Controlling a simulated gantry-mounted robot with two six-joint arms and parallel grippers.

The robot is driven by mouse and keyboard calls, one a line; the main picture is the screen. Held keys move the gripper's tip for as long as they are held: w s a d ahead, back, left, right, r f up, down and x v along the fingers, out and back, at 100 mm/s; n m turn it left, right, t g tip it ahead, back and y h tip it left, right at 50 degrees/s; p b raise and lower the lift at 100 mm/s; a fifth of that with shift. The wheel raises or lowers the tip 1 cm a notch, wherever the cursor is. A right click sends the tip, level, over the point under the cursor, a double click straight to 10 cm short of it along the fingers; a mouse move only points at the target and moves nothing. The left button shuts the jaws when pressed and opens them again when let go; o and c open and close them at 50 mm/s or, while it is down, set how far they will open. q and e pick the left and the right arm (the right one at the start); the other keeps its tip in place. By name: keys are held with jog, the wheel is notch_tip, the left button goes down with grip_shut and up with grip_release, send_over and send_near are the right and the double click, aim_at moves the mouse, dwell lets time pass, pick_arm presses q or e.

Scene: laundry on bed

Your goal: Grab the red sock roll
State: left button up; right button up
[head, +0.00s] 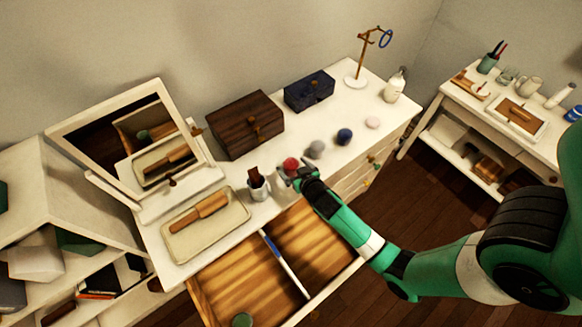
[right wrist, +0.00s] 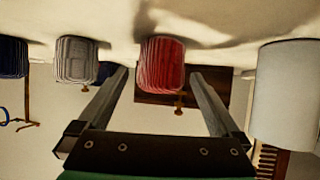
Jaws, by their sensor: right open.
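The red sock roll (head: 291,163) sits on the white dresser top, beside a small cup. My right gripper (head: 289,174) is right at it, on its front side, and partly covers it in the head view. In the right wrist view, which looks upside down, the red sock roll (right wrist: 163,62) shows between the two spread fingers of my open right gripper (right wrist: 158,80). I cannot tell whether the fingers touch it. My left gripper is not in view.
A white cup (head: 258,187) with a brush stands just left of the roll. Grey (head: 316,149), blue (head: 344,136) and pink (head: 372,122) rolls lie to the right. A brown box (head: 245,124) stands behind. An open drawer (head: 230,288) juts out in front.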

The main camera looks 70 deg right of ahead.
aim_at(288, 161)
jog(key=x, duration=0.4)
jog(key=shift+w+d+f+b, duration=0.15)
jog(key=shift+w+b, duration=0.05)
jog(key=shift+b, duration=0.2)
jog(key=c, duration=1.4)
